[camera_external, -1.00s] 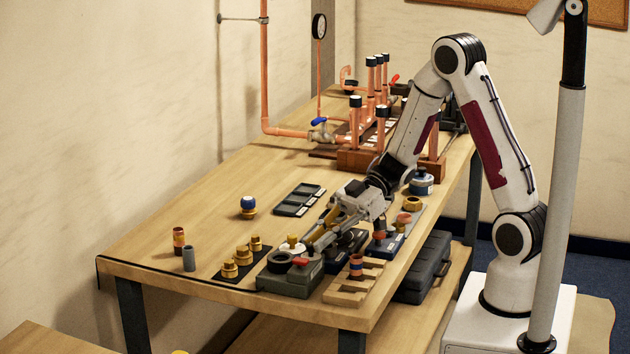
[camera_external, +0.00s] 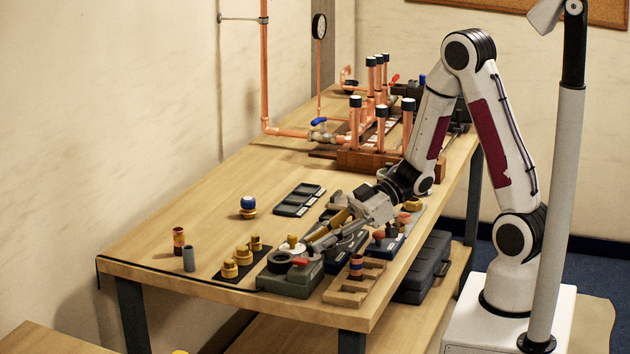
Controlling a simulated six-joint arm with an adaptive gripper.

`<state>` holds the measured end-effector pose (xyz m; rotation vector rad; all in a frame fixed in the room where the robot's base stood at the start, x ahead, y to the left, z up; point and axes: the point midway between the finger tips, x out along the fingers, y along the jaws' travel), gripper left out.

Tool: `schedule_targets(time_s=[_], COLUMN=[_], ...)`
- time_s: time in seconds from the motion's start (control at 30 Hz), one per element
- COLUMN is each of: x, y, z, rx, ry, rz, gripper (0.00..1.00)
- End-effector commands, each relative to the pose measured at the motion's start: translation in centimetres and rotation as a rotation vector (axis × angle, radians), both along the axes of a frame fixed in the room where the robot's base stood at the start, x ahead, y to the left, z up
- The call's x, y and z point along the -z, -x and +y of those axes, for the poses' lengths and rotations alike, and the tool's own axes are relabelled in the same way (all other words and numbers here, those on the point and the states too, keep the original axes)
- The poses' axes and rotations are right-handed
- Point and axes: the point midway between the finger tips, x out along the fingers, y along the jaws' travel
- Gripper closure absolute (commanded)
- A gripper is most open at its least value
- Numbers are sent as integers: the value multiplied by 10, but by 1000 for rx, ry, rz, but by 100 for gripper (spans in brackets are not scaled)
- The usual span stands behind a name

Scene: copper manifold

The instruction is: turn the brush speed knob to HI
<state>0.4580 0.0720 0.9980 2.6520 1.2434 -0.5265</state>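A grey box (camera_external: 290,283) stands near the front edge of the workbench. It has a dark ring (camera_external: 278,262) and a red knob or lever (camera_external: 300,262) on top. I cannot read any label, so I cannot tell whether the red part is the brush speed knob or where it points. My gripper (camera_external: 310,243) reaches down from the right, with its fingertips just above and behind the red part. Contact is not clear. The fingers overlap dark and yellow parts behind them, so their opening cannot be made out.
Brass fittings (camera_external: 230,268) sit on a dark mat at left. A wooden rack (camera_external: 350,288) and a blue tray (camera_external: 387,247) stand to the right. The copper manifold (camera_external: 382,125) stands at the back. The bench's left middle is mostly clear.

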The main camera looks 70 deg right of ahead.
Motion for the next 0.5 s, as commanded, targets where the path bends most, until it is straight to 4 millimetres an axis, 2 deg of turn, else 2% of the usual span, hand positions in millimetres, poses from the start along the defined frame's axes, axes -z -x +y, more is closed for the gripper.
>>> schedule_targets(time_s=[0.07, 0.5], x=[-1, -1], y=[-1, 1], z=[0, -1], rx=[-2, 0], ry=[-1, 0], rz=[-3, 0], gripper=[69, 69])
